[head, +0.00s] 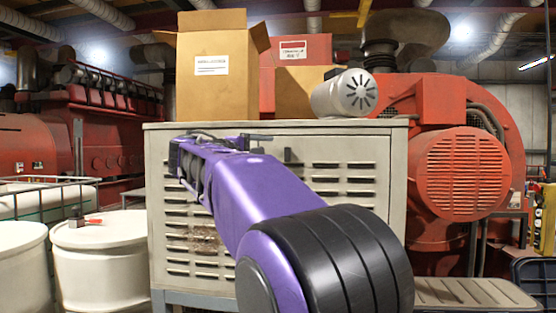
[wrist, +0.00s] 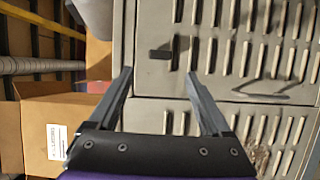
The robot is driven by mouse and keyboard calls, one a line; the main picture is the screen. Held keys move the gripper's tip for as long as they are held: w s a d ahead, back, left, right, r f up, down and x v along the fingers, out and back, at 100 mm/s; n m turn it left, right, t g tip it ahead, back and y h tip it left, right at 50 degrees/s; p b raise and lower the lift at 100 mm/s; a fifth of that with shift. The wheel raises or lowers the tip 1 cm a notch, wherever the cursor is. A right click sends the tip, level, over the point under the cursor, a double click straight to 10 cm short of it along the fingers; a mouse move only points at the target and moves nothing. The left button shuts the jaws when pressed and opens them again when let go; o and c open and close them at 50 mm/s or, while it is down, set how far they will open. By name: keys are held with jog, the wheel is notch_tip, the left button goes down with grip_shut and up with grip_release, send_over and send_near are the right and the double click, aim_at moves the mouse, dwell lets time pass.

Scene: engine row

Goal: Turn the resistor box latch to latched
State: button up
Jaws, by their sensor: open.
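The resistor box (head: 335,146) is a grey louvred cabinet in the middle of the head view; its front fills much of the wrist view (wrist: 238,100). A small dark latch (head: 288,155) sits high on its front and stands upright in the head view. In the wrist view, the latch (wrist: 160,54) lies sideways, a little beyond the gap between my fingertips and apart from them. My gripper (wrist: 158,72) is open and empty, with its fingers on either side of that gap. In the head view my purple arm hides part of the box front and most of my gripper.
Cardboard boxes (head: 211,75), a red box (head: 305,50) and a grey motor (head: 343,93) stand on top of the cabinet. White drums (head: 98,265) stand at left. A red machine with a round grille (head: 461,172) stands at right.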

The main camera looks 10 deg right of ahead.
jog(key=v, duration=0.8)
jog(key=shift+s, duration=0.1)
